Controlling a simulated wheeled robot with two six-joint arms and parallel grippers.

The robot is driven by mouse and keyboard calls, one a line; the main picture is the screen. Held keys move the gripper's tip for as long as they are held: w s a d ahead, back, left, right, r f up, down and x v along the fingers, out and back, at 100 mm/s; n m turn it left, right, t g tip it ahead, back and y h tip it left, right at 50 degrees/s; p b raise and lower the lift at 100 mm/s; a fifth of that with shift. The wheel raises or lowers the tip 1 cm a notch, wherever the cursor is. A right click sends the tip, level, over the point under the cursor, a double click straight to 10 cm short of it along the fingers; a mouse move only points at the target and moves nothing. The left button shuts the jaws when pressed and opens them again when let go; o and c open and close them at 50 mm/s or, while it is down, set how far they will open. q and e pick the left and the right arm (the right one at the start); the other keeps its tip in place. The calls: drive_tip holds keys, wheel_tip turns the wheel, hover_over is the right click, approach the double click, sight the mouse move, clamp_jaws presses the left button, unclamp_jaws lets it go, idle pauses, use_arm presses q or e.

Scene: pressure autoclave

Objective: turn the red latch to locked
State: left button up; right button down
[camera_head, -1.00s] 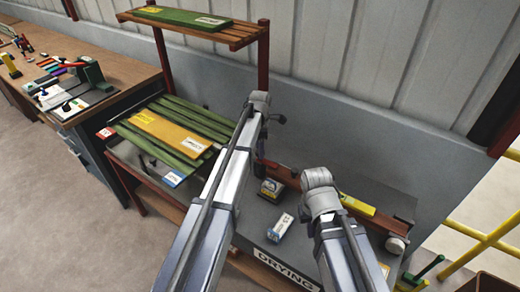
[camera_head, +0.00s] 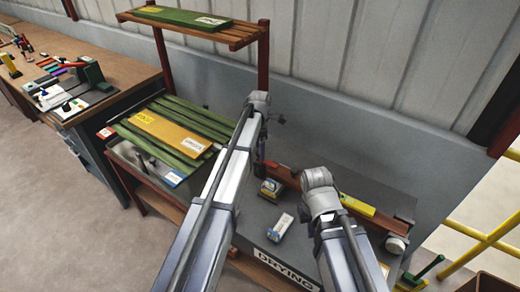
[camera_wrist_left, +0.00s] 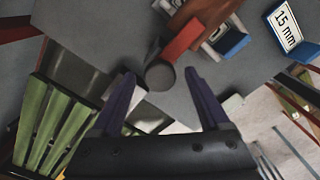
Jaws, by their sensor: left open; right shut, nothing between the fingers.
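In the left wrist view a short red bar (camera_wrist_left: 183,41), which looks like the red latch, lies beyond my left fingertips, beside a brown bar (camera_wrist_left: 207,12). A dark round knob (camera_wrist_left: 160,76) shows between the fingertips; contact cannot be told. My left gripper (camera_wrist_left: 160,80) is open, with nothing clearly held. In the head view my left arm reaches over the grey table and hides much of the spot below its wrist; the latch cannot be made out there. My right arm ends over the table's right part, with its fingers hidden.
A rack of green slats (camera_head: 185,115) stands left. A shelf (camera_head: 235,36) rises behind it; yellow rails (camera_head: 485,240) stand right.

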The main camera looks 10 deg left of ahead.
use_arm(q)
drive_tip(key=shift+r, duration=0.1)
wheel_tip(320, 180, up, 8)
drive_tip(key=p, duration=0.7)
drive_tip(key=shift+p, duration=0.4)
drive_tip(key=shift+f, duration=0.2)
drive_tip(key=s+d+m, duration=0.3)
drive_tip(key=s+m, duration=0.6)
drive_tip(key=s, duration=0.1)
drive_tip(key=s+d+f+m+b, duration=0.1)
drive_tip(key=s+d+m, duration=0.2)
drive_tip(key=s+m, duration=0.5)
drive_tip(key=s+d+m+y, duration=0.1)
drive_tip(key=s+d+m, duration=0.3)
drive_tip(key=s+m, duration=0.5)
drive_tip(key=s, duration=0.4)
drive_tip(key=shift+f+m, duration=0.15)
drive_tip(key=shift+m, duration=0.15)
